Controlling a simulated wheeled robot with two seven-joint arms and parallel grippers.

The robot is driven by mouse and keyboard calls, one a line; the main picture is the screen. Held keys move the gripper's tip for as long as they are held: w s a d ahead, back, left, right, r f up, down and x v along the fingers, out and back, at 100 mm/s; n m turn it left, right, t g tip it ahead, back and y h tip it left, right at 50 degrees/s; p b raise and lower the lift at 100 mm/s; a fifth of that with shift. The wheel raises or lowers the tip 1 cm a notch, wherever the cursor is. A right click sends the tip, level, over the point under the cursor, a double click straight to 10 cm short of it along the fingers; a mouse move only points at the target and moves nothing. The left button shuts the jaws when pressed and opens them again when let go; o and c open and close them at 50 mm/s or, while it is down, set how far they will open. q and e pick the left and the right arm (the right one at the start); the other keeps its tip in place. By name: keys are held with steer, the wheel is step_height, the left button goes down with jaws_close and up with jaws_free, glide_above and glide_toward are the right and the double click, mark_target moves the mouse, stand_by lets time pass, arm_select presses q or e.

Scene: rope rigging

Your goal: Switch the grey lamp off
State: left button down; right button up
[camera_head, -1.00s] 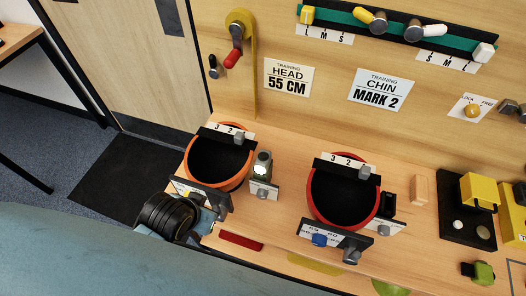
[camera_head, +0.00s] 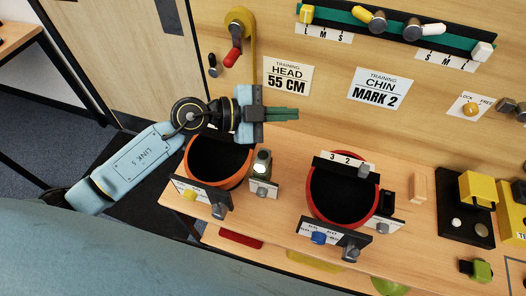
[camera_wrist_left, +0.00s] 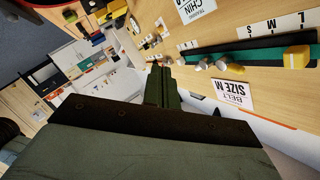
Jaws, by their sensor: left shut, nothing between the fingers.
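The grey lamp (camera_head: 263,158) stands upright just right of the orange-rimmed helmet (camera_head: 189,168), and its face glows white. A white plate with a grey knob (camera_head: 262,190) sits at its foot. My left gripper (camera_head: 297,114) is shut and empty, above and slightly right of the lamp, apart from it, with fingers pointing right. The gripper hides the upper part of the orange helmet and its number label. In the left wrist view my shut fingers (camera_wrist_left: 162,88) show, but I cannot make out the lamp there. My right gripper is not in view.
A red-rimmed helmet (camera_head: 374,195) with a dark block (camera_head: 388,203) beside it stands to the right. Plates with knobs (camera_head: 218,210) stand in front of the helmets. The board behind carries a crank with a red handle (camera_head: 234,58) and signs (camera_head: 288,82).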

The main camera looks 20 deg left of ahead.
arm_select(q)
steer(key=w+a+f+g+y, duration=0.1)
steer(key=a+f+g+y, duration=0.1)
steer(key=a+f+y, duration=0.3)
steer(key=shift+w+a+f+y, duration=0.2)
steer(key=shift+a+f+y, duration=0.2)
steer(key=shift+a+f, duration=0.35)
steer(key=shift+f, duration=0.15)
steer(key=b, duration=0.8)
glide_above(263, 154)
steer(key=a, duration=0.1)
steer(key=f, duration=0.7)
steer(key=shift+s, duration=0.2)
steer(key=shift+a+f, duration=0.1)
steer(key=shift+f, duration=0.65)
steer(key=shift+f, duration=0.15)
steer(key=shift+f, duration=0.25)
